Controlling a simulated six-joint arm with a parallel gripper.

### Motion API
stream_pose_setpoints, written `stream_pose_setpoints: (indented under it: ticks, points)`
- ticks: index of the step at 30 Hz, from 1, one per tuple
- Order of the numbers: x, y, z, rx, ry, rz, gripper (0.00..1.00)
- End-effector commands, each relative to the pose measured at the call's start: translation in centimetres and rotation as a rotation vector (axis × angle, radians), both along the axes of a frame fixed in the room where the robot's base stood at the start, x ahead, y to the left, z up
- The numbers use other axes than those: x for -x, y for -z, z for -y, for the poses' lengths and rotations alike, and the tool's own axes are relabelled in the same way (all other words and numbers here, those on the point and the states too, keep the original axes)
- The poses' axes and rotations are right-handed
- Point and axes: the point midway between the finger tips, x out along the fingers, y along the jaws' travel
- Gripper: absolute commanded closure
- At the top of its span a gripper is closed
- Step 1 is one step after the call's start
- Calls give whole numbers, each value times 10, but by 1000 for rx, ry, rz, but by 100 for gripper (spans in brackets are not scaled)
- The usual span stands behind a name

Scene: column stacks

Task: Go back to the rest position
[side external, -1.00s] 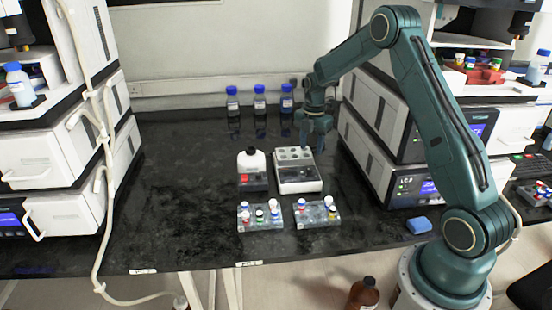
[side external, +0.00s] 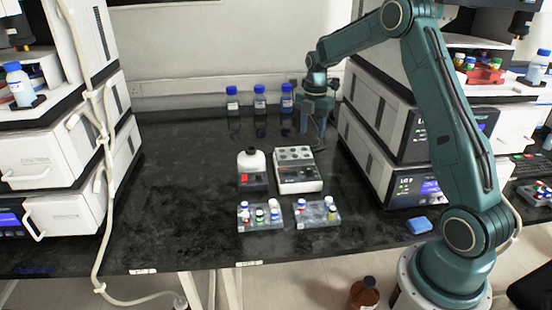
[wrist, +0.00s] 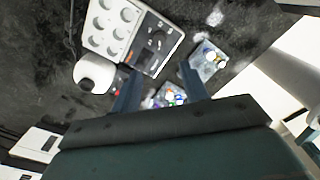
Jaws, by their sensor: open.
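My gripper (side external: 314,128) hangs in the air at the back right of the black bench, close to the right instrument stack and near the blue-capped bottles. It is open, and nothing shows between its fingers. In the wrist view my gripper's two fingers (wrist: 160,88) stand apart, with the bench well below them. The white block with round wells (side external: 297,170) sits on the bench in front of and below the gripper, and it also shows in the wrist view (wrist: 130,35).
Two vial racks (side external: 260,216) (side external: 318,213) sit at the front. Several blue-capped bottles (side external: 260,101) line the back. Instrument stacks flank both sides. The bench's left part is clear.

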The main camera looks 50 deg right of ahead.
Motion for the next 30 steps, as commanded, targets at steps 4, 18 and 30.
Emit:
stream_pose_setpoints:
  ticks: [4, 18, 30]
  points:
    - [3, -15, -11, 8, 44, 16, 56]
    - [42, -101, -88, 19, 397, 131, 56]
    - [103, -152, -152, -31, 732, 240, 56]
